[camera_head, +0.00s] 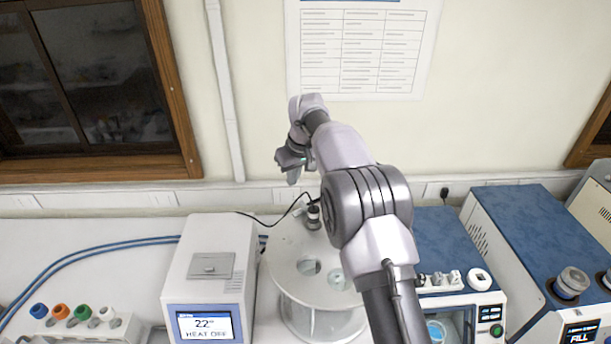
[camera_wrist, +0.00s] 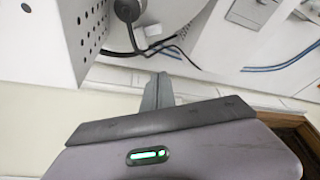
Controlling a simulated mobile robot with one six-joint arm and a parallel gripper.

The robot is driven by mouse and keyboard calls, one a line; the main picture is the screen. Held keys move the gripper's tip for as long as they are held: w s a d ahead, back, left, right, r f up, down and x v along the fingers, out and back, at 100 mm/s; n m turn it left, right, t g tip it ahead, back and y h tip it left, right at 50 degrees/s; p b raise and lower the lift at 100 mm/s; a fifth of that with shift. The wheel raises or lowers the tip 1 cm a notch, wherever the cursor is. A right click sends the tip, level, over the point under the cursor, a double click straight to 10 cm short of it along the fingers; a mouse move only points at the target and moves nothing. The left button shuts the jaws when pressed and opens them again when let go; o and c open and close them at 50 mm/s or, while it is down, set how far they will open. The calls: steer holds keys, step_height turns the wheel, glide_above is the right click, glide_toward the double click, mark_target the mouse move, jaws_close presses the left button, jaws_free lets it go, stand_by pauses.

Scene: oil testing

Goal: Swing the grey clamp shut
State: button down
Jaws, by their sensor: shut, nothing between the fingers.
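I cannot pick out the grey clamp with certainty in either view. A small dark grey fitting (camera_head: 314,214) stands at the back of the round white lid of the glass bath (camera_head: 290,240). It also shows, cut by the top edge, in the wrist view (camera_wrist: 128,10), but I cannot tell whether it is a clamp. My gripper (camera_head: 292,175) is shut and empty, raised in front of the wall, above and behind the bath and apart from it. Its closed fingers show in the wrist view (camera_wrist: 157,92). My arm hides part of the bath's right side.
A white heater box (camera_head: 211,238) with a "22" display stands left of the bath. Blue-topped machines (camera_head: 530,235) stand at right. Several coloured caps (camera_head: 60,312) sit at the left front. A black cable (camera_head: 270,222) runs behind the bath.

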mark_target(294, 212)
steer(key=f+p, duration=0.1)
steer(key=f, duration=0.4)
steer(key=s+f+p, duration=0.1)
steer(key=f, duration=0.2)
steer(key=shift+a+f+p, duration=0.2)
steer(key=shift+f+p, duration=0.1)
steer(key=shift+f, duration=0.05)
steer(key=shift+s+d, duration=0.2)
steer(key=shift+s, duration=0.05)
steer(key=shift+f, duration=0.2)
steer(key=shift+s+d+f+b, duration=0.15)
steer(key=shift+s+b, duration=0.4)
steer(key=shift+b, duration=1.5)
steer(key=shift+s+d+r+b, duration=0.2)
steer(key=shift+s+b, duration=0.25)
steer(key=shift+b, duration=0.55)
